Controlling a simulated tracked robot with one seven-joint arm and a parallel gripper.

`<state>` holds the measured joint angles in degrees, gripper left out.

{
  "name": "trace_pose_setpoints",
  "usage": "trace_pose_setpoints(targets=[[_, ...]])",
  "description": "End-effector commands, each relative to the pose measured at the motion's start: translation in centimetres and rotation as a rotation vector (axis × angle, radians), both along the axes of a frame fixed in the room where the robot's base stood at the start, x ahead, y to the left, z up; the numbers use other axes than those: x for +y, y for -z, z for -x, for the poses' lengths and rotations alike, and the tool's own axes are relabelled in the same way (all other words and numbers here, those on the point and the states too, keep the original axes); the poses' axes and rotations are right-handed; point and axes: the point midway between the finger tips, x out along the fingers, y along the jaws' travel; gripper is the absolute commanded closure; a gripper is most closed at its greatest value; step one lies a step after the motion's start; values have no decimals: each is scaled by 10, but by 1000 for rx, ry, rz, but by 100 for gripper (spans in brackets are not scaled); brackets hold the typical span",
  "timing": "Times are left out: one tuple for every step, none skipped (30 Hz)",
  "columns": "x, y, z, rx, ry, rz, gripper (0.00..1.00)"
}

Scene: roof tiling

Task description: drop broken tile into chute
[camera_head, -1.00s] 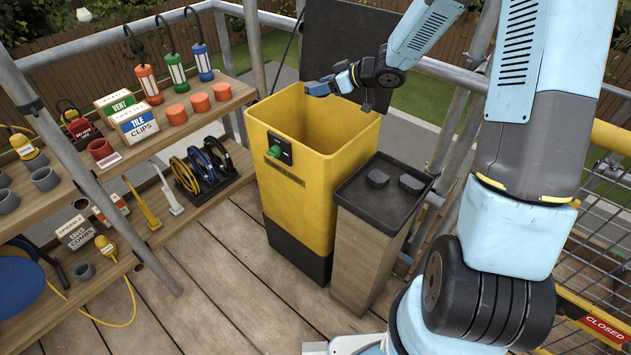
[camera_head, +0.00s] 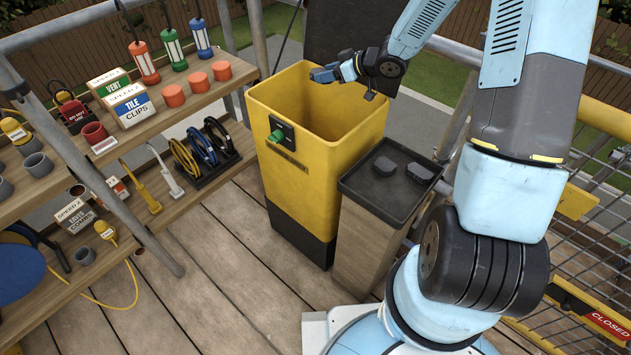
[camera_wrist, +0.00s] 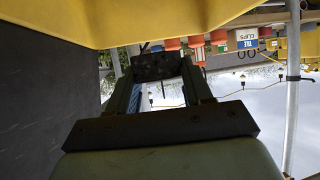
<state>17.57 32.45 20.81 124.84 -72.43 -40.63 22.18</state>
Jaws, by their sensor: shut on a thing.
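The chute is a tall yellow bin (camera_head: 300,169) with a black base and an open top. Its yellow wall also fills the top of the wrist view (camera_wrist: 120,22). My gripper (camera_head: 324,74) is over the chute's opening, near the back rim. In the wrist view my gripper (camera_wrist: 158,75) is shut on a dark broken tile piece (camera_wrist: 160,66), held between the two fingertips. The piece is hard to make out in the head view.
The tray tops a wooden stand (camera_head: 366,243) close against the chute. Shelves (camera_head: 160,110) with lamps, boxes and cups stand at left. A dark panel (camera_head: 338,30) rises behind the chute. A yellow rail and mesh are at right. The plank floor in front is clear.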

Motion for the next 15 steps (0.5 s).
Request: trace_pose_setpoints(targets=[[0,2,0,1,0,-1,86],[0,3,0,0,-1,0,86],[0,4,0,-1,0,0,86],[0,5,0,-1,0,0,86],[0,5,0,-1,0,0,86],[0,5,0,-1,-1,1,86],[0,5,0,-1,-1,1,86],[0,5,0,-2,-1,0,86],[0,5,0,-2,-1,0,86],[0,5,0,-2,-1,0,86],[0,5,0,-2,-1,0,86],[0,5,0,-2,-1,0,86],[0,5,0,-2,-1,0,48],[0,5,0,-2,-1,0,45],[0,5,0,-1,0,0,42]])
